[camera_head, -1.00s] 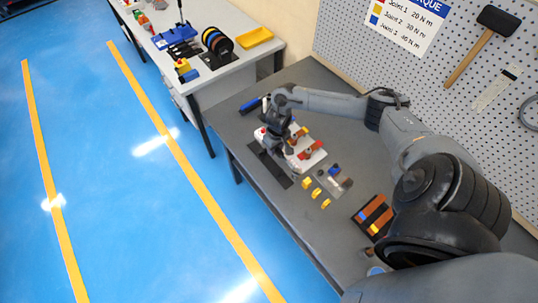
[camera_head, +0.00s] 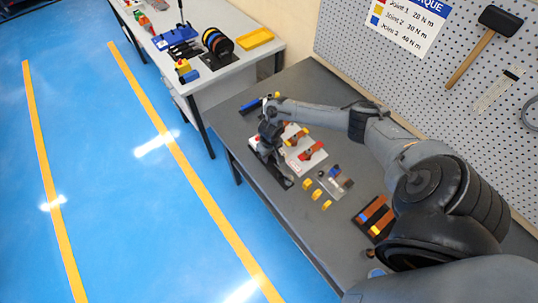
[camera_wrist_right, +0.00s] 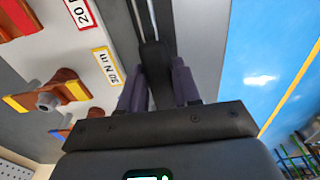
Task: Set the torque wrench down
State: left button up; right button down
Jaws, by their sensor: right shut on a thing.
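My right gripper (camera_head: 266,146) is shut on the dark torque wrench, seen between its two purple fingers (camera_wrist_right: 156,90) in the right wrist view. The wrench (camera_wrist_right: 155,57) runs away from the palm there. In the head view, the gripper and wrench are over the black rest (camera_head: 286,181) at the left side of the white joint board (camera_head: 314,157). The arm and gripper hide much of the wrench, and I cannot tell whether it touches the rest. My left gripper is not in view.
The white board also shows in the right wrist view (camera_wrist_right: 52,48), with copper joints and torque labels beside the gripper. Several yellow pieces (camera_head: 317,194) and a dark tray with copper bars (camera_head: 374,217) lie nearer. A blue-handled tool (camera_head: 253,105) lies behind.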

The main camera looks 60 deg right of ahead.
jog(key=shift+f, duration=0.1)
jog(key=shift+f, duration=0.45)
jog(key=c, duration=0.8)
grip_release()
